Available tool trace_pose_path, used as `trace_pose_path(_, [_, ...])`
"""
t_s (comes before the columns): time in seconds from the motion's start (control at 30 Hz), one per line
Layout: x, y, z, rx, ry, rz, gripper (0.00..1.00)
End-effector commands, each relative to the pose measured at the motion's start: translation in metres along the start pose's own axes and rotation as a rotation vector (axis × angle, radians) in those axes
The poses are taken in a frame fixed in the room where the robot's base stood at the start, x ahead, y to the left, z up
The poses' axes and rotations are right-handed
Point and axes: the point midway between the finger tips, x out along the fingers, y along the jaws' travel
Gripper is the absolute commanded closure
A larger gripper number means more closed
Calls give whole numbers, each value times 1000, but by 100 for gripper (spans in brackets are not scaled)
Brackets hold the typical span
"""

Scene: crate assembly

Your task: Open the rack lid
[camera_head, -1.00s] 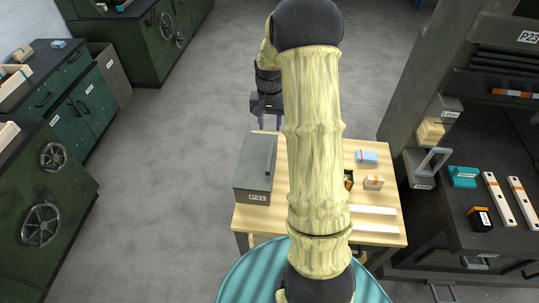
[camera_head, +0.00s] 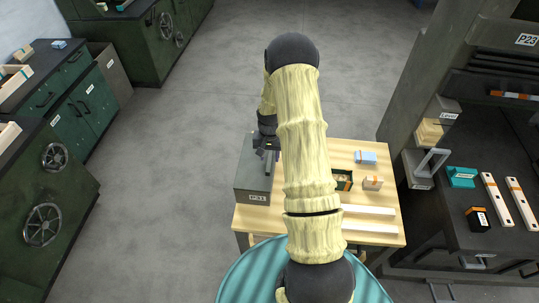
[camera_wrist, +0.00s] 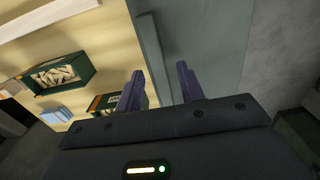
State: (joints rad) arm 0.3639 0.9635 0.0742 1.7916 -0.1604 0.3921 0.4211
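The rack (camera_head: 252,187) is a grey box labelled P31 at the left side of the wooden table. Its flat grey lid is down and carries a long raised bar handle. In the wrist view the lid (camera_wrist: 212,40) fills the centre right, with the handle (camera_wrist: 151,42) running toward the gap between my fingers. My gripper (camera_wrist: 160,88) is open, its two dark fingers spread on either side of the handle's line. In the head view my gripper (camera_head: 267,150) is over the lid's far part. I cannot tell whether the fingers reach down beside the handle.
The wooden table (camera_head: 365,227) also holds a green bin with small parts (camera_head: 342,180), a blue block (camera_head: 365,157), a small striped box (camera_head: 372,183) and white strips. A dark workbench (camera_head: 480,235) stands at the right. Floor is clear left of the table.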

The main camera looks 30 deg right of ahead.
Motion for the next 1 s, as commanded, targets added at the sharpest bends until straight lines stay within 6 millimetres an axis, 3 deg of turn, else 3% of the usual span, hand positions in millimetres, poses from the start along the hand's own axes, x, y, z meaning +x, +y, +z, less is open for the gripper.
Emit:
trace_pose_path(0.3, [4, 0, 0, 0, 0, 0, 62])
trace_pose_path(0.5, [3, 0, 0, 0, 0, 0, 99])
trace_pose_path(1.0, [0, 4, -2, 10, 2, 23, 100])
